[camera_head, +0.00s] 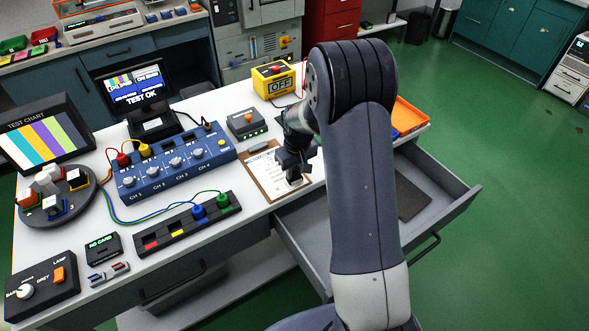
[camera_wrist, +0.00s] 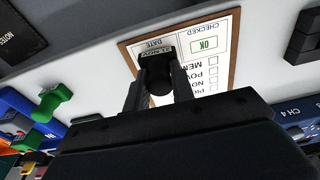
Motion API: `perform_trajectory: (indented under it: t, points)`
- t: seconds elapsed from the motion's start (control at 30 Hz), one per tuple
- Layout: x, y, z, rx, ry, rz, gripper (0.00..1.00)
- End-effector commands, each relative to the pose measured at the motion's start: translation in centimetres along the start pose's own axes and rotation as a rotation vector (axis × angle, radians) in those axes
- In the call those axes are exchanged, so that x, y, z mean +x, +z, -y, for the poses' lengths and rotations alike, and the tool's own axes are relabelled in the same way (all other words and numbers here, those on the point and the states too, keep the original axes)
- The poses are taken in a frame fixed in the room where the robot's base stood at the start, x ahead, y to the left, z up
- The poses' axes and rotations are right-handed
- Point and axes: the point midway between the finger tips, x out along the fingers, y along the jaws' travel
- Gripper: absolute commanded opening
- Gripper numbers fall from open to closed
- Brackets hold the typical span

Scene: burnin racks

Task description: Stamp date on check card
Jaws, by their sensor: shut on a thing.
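The white check card (camera_head: 262,174) lies on a brown clipboard on the white bench. In the wrist view the card (camera_wrist: 226,72) shows upside down, with a green OK in its CHECKED box and a DATE box beside it. My gripper (camera_head: 295,174) points down at the clipboard's right part. In the wrist view my gripper (camera_wrist: 158,88) is shut on a dark date stamp (camera_wrist: 156,54) whose label seems to read "21 NOV". The stamp is over the DATE box and hides most of it. I cannot tell whether its face touches the card.
An open drawer (camera_head: 437,207) juts from the bench at the right. A blue four-channel unit (camera_head: 175,165), a small grey box (camera_head: 246,124) and a yellow OFF box (camera_head: 272,80) stand around the clipboard. A black strip with coloured plugs (camera_head: 186,226) lies at the front.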

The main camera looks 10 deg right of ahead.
Motion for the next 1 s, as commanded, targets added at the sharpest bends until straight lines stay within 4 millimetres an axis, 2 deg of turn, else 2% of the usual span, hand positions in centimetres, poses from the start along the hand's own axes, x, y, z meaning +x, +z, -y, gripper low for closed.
perform_trajectory:
  t: [0.1, 0.7, 1.0]
  points:
    - [-1.4, -0.2, 0.0, 0.0, 0.001, -0.002, 0.09]
    - [-6.2, -0.8, 0.0, 0.0, 0.002, -0.004, 0.09]
    - [-6.3, -0.9, 0.0, 0.0, 0.001, -0.004, 0.09]
